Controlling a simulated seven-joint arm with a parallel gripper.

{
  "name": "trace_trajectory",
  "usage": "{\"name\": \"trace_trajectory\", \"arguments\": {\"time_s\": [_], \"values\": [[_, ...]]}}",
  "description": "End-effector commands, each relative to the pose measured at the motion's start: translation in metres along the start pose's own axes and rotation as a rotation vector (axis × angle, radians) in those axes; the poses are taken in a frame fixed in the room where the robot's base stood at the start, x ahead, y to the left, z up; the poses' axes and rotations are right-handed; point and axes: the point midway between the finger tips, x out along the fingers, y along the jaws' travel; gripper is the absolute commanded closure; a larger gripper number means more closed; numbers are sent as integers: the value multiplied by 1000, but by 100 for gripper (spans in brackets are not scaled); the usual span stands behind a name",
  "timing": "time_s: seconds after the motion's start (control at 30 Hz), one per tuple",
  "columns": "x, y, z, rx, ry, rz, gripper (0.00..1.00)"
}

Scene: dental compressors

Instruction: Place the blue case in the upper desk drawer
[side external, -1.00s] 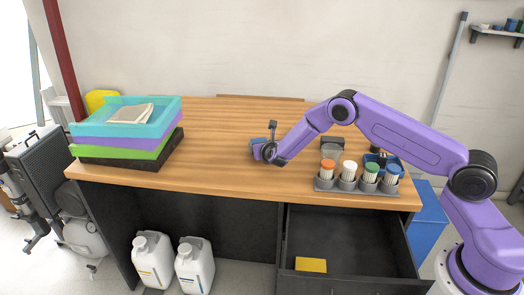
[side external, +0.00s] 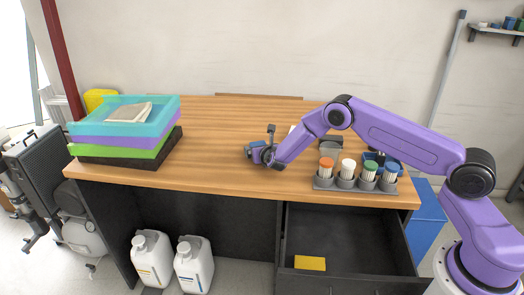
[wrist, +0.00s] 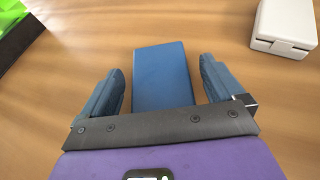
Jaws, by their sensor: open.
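The blue case (wrist: 162,75) lies on the wooden desktop, a flat rectangular block in the wrist view. My gripper (wrist: 161,70) is open, with one blue-grey finger on each side of the case and a visible gap to each. In the side external view my gripper (side external: 254,153) is low over the middle of the desk; the case cannot be told apart from the fingers there. The upper desk drawer (side external: 350,235) is pulled open at the front right of the desk and holds a yellow block (side external: 310,263).
A rack (side external: 354,184) of capped containers stands near the right front edge, above the drawer. A white case (wrist: 285,27) lies to the right in the wrist view. Stacked coloured trays (side external: 125,130) stand at the left. The desk's middle (side external: 215,140) is clear.

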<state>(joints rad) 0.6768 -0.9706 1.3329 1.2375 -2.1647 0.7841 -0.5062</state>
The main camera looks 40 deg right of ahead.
Motion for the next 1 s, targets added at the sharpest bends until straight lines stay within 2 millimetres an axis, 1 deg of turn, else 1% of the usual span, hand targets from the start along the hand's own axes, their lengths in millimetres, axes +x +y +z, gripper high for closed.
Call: {"name": "trace_trajectory", "arguments": {"time_s": [0.03, 0.17, 0.27, 0.7, 0.83, 1.0], "values": [[-1, 0, 3, 1, -1, 0, 5], [-10, 1, 2, -1, 1, 1, 5], [-23, 1, 2, -1, 1, 1, 5], [-91, 0, 2, -1, 0, 1, 5], [-107, 1, 2, 0, 0, 1, 5], [-118, 0, 2, 0, 0, 1, 5]]}}
